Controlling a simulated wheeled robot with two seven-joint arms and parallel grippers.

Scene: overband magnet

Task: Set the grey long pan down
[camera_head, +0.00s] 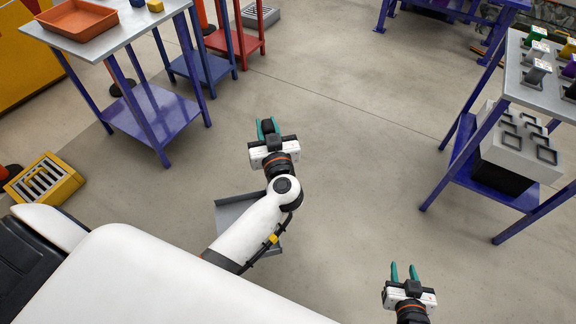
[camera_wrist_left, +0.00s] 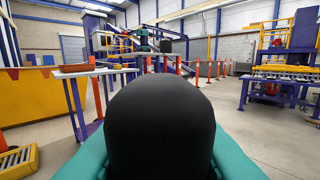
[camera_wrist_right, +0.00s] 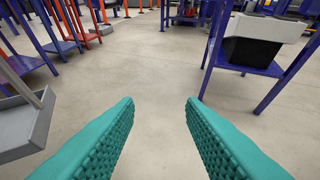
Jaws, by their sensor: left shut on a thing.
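My left gripper (camera_head: 267,126) points away from me over the open floor and is shut on the black grip (camera_wrist_left: 160,125) of the grey long pan. That grip fills the middle of the left wrist view between the teal fingers. The pan's grey scoop (camera_head: 232,213) shows low beneath my left forearm, which hides part of it. It also shows at the left of the right wrist view (camera_wrist_right: 22,125), with its pole rising from it. I cannot tell whether it touches the floor. My right gripper (camera_head: 404,271) is open and empty at the lower right.
A table with an orange tray (camera_head: 78,20) stands upper left. A purple-legged table (camera_head: 540,85) stands right, with a white box (camera_head: 520,150) on its lower shelf. A yellow slotted block (camera_head: 43,180) lies at left. The middle floor is clear.

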